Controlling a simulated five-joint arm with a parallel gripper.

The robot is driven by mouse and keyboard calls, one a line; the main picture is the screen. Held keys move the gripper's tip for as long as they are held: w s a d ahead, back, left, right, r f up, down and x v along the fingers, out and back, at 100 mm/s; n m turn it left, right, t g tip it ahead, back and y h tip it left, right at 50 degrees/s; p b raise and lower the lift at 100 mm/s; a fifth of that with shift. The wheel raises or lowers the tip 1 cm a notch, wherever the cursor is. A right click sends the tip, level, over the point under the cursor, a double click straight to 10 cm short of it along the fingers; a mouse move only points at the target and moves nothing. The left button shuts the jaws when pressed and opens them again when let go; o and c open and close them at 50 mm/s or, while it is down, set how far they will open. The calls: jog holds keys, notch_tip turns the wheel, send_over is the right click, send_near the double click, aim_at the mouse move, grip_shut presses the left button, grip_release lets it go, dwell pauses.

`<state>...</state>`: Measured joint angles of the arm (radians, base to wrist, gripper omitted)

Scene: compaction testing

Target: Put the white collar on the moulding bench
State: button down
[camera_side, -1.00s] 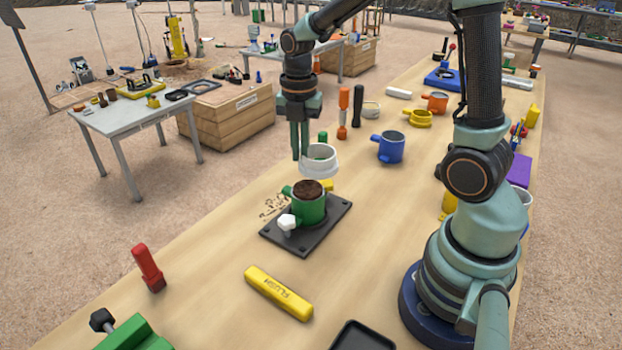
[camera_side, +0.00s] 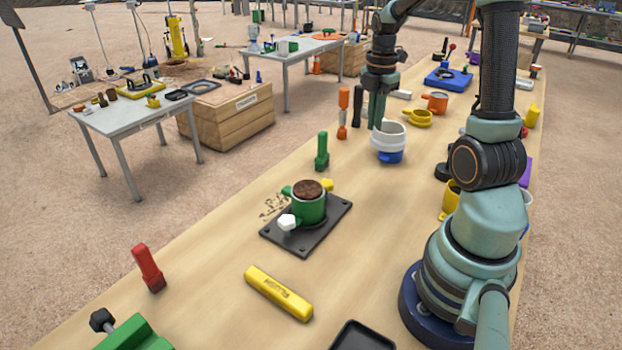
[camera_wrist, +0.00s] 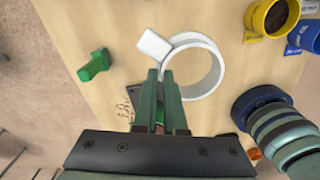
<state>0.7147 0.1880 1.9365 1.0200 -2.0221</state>
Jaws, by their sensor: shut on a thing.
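My gripper (camera_side: 376,110) is shut on the white collar (camera_side: 389,136), a short open ring with a block-like tab, and holds it up over the long wooden bench (camera_side: 225,222). In the wrist view the fingers (camera_wrist: 161,76) meet the collar (camera_wrist: 218,66) at its near left edge, and bare wood shows through the ring. In the side view the collar hides most of the blue mug (camera_side: 390,157). I cannot tell which surface is the moulding bench.
A soil-filled green mould (camera_side: 312,208) stands on a black plate (camera_side: 325,234), with the green tamper (camera_side: 322,152) behind it. A grey table (camera_side: 122,113) stands apart at left.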

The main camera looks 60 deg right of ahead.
notch_tip(320, 180, down, 14)
jog(key=shift+r, duration=0.1)
dwell(0.4)
jog(key=c, duration=1)
grip_release()
jog(key=shift+f, duration=0.2)
